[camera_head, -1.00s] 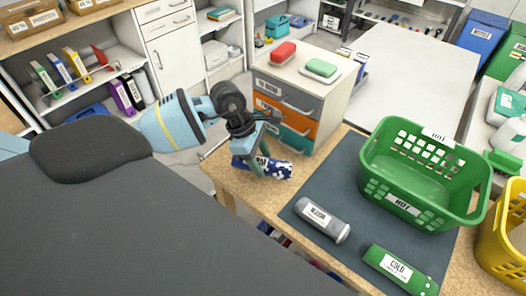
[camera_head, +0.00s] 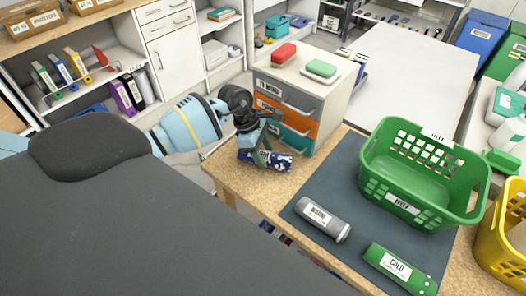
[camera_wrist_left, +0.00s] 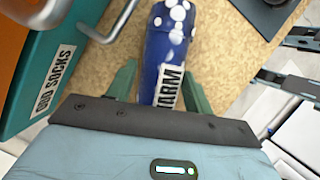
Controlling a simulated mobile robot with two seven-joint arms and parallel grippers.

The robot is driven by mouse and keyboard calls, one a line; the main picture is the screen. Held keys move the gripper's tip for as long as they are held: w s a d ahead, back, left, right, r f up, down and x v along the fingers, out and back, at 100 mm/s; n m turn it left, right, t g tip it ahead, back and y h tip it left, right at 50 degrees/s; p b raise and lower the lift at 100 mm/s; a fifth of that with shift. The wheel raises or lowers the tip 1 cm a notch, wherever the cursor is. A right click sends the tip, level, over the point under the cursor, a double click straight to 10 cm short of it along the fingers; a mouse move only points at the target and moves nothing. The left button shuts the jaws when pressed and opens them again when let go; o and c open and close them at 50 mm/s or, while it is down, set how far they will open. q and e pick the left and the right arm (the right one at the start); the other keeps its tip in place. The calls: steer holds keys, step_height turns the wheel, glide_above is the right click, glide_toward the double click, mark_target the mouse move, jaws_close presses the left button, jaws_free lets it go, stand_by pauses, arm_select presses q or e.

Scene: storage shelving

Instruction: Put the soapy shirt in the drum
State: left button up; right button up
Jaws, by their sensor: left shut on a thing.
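A rolled blue cloth with white bubble-like spots and a label reading "WARM" (camera_head: 283,164) is at the left end of the wooden table, beside the drawer unit. It also shows in the left wrist view (camera_wrist_left: 166,48). My left gripper (camera_head: 264,155) is shut on this roll, with greenish fingers (camera_wrist_left: 163,85) on either side of it. I cannot tell whether the roll touches the table. Nothing in view is clearly a drum. My right gripper is not in view.
The drawer unit (camera_head: 277,108) stands close behind my left gripper. A green "HOT" basket (camera_head: 405,203) sits on the dark mat (camera_head: 310,183), with a grey roll (camera_head: 322,219) and a green "COLD" roll (camera_head: 399,269) in front. A yellow basket (camera_head: 503,243) is at right.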

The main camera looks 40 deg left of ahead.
arm_select(q)
steer(key=shift+f, duration=0.2)
steer(key=o, duration=1)
steer(key=shift+o, duration=0.2)
steer(key=shift+r, duration=0.1)
steer(key=shift+r, duration=0.25)
steer(key=v, duration=1.1)
steer(key=shift+r, duration=0.3)
